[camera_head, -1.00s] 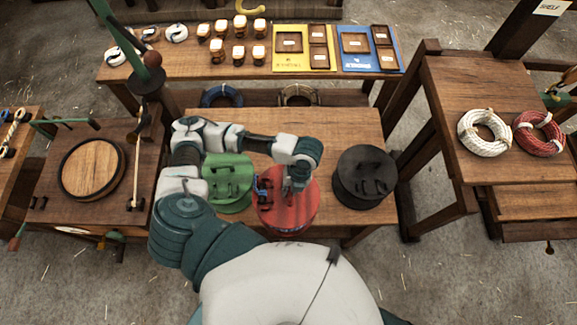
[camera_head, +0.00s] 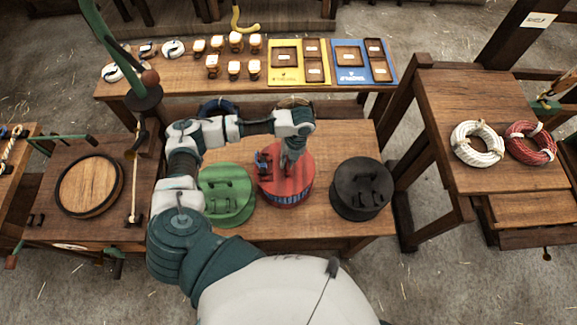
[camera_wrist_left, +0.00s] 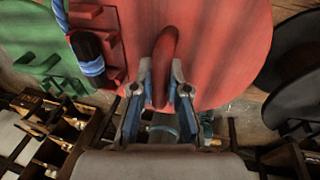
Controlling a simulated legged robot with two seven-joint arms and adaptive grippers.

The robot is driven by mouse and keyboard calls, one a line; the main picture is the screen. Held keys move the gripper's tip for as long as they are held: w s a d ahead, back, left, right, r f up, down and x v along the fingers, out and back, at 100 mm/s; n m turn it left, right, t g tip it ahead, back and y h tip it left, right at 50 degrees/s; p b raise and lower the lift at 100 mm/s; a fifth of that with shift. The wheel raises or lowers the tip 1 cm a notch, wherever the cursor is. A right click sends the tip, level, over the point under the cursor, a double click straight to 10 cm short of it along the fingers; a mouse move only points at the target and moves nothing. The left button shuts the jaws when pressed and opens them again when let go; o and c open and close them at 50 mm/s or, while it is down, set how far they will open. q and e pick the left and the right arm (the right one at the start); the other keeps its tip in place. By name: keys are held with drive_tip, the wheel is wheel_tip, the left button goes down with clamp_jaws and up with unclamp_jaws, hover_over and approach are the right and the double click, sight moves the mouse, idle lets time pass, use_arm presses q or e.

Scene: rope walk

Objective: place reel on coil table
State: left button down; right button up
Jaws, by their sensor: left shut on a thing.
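My left gripper (camera_head: 291,160) is shut on the handle of a red reel (camera_head: 302,177), which has blue rope showing below its top disc. The reel is held above the middle table (camera_head: 330,135), between a green reel and a black reel. In the left wrist view, the gripper (camera_wrist_left: 161,82) has its two fingers on either side of the reel's red handle (camera_wrist_left: 165,55), and the red disc (camera_wrist_left: 225,45) fills the upper middle. A table at the right (camera_head: 465,100) bears a white rope coil (camera_head: 478,158) and a red rope coil (camera_head: 546,152). My right gripper is not in view.
The green reel (camera_head: 220,190) and black reel (camera_head: 362,178) stand close on either side. A gap and a wooden post separate the middle and right tables. The right table's far part is clear. A back bench (camera_head: 180,82) holds small pieces and trays.

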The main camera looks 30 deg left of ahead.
use_arm(q)
drive_tip(key=shift+f, duration=0.35)
drive_tip(key=shift+d+f, duration=0.2)
drive_tip(key=shift+f, duration=0.3)
drive_tip(key=shift+d+f, duration=0.2)
drive_tip(key=shift+f, duration=0.25)
drive_tip(key=shift+d+f, duration=0.1)
drive_tip(key=shift+d, duration=0.35)
drive_tip(key=c, duration=1.4)
unclamp_jaws()
drive_tip(key=shift+f, duration=0.1)
drive_tip(key=shift+o, duration=1.2)
drive_tip(key=shift+s+a, duration=0.1)
drive_tip(key=shift+a, duration=0.5)
drive_tip(key=v, duration=1.2)
drive_tip(key=shift+d+b, duration=0.15)
drive_tip(key=shift+b, duration=0.25)
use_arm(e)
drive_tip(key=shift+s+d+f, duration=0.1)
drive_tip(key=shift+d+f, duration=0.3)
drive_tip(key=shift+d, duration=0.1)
